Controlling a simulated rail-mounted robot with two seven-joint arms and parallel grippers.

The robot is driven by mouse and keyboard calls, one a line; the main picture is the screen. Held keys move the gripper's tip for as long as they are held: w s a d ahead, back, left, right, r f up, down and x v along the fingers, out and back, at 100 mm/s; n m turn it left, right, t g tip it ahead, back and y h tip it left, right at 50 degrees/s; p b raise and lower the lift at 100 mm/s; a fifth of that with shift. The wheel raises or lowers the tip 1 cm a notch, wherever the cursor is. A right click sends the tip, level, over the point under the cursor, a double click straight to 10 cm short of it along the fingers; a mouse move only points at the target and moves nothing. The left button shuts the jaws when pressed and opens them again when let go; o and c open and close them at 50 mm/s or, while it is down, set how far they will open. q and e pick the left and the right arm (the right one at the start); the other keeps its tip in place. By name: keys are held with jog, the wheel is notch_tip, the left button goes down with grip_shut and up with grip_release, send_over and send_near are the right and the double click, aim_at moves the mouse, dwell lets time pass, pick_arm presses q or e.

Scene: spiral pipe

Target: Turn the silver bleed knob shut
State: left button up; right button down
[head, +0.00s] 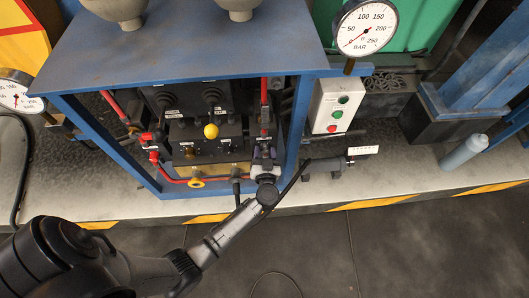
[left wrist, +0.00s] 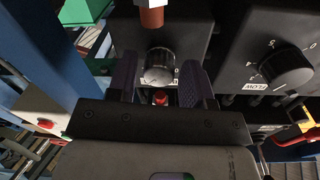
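The silver knob (left wrist: 159,67) is a ribbed round knob on a dark block in the left wrist view. My left gripper (left wrist: 160,84) is open, with one purple-padded finger on each side of the knob. Gaps show between the knob and both fingers, and I cannot tell how far the fingertips reach past its face. In the head view my left gripper (head: 264,155) is at the right side of the control panel under the blue frame, and it hides the knob there. My right gripper is in neither view.
A black FLOW dial (left wrist: 287,68) is right of the knob, and a small red part (left wrist: 160,97) is below it. A brown-red fitting (left wrist: 152,17) is above. A button box (head: 333,105) stands right of the blue frame (head: 296,125). A yellow knob (head: 211,131) is left of my gripper.

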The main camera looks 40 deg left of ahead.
pick_arm(q)
jog(key=c, duration=0.7)
jog(key=shift+o, duration=0.2)
